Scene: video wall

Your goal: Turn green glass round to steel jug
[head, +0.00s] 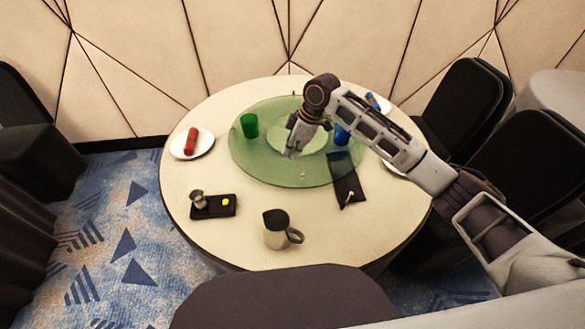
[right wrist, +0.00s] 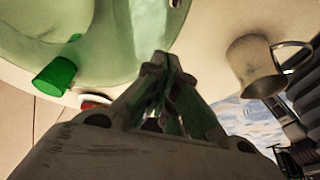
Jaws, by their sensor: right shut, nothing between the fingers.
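The green glass (head: 250,125) stands upright on the left part of the round green glass turntable (head: 275,171). It also shows in the right wrist view (right wrist: 54,76), at the left. The steel jug (head: 276,229) stands on the table's near side, off the turntable, with its handle to the right. It also shows in the right wrist view (right wrist: 254,66). My right gripper (head: 292,152) is over the turntable, right of the green glass and apart from it. Its fingers (right wrist: 165,90) are shut and empty. I cannot tell whether they touch the turntable. My left gripper is not in view.
A blue glass (head: 341,134) stands on the turntable, partly behind my right arm. A plate with a red item (head: 191,141) is at the left. A small black tray (head: 226,212) is front left, and a dark napkin (head: 347,184) lies at the right. Black chairs (head: 465,105) stand at the right.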

